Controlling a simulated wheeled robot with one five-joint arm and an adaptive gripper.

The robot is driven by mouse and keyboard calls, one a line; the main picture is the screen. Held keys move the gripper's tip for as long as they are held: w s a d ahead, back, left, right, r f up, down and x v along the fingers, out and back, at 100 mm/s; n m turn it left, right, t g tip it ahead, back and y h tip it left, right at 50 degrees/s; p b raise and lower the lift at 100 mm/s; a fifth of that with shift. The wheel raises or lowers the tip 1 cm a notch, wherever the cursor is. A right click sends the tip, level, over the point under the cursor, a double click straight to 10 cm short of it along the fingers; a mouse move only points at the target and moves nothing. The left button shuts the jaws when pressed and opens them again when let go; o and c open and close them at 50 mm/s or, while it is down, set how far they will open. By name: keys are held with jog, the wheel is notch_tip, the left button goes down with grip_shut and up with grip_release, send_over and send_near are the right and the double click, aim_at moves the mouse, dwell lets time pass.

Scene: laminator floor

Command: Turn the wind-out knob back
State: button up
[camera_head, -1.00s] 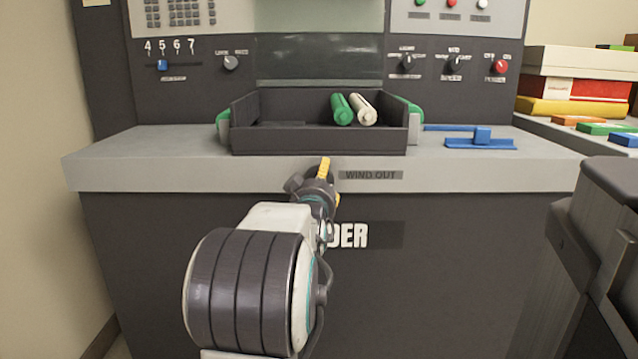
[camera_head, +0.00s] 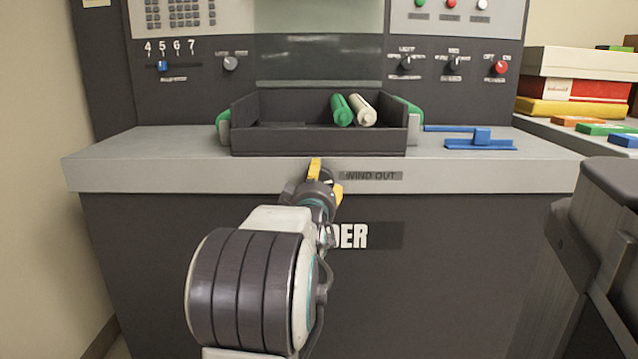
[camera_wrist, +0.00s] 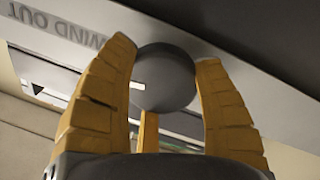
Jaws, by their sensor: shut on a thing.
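The wind-out knob (camera_wrist: 163,78) is a round dark grey knob on the light front edge of the machine. In the wrist view it sits between the yellow fingers of my gripper (camera_wrist: 165,85), which is shut on it. In the head view my gripper (camera_head: 322,180) is at the front edge, just left of the "WIND OUT" label (camera_head: 371,176). There the fingers and wrist hide most of the knob. The label also shows in the wrist view (camera_wrist: 62,28), upside down, with a small dark triangle mark below it.
A black tray (camera_head: 318,140) with a green and a white roll stands on the ledge above. A blue tool (camera_head: 481,139) lies to its right. Panel knobs and switches are behind. A dark grey block (camera_head: 606,245) stands at the right front.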

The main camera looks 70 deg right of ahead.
jog(key=shift+f, duration=0.25)
jog(key=o, duration=1)
jog(key=shift+d, duration=0.1)
jog(key=shift+c, duration=0.2)
jog(key=shift+o, duration=1.2)
jog(key=shift+r, duration=0.15)
jog(key=v, duration=1.2)
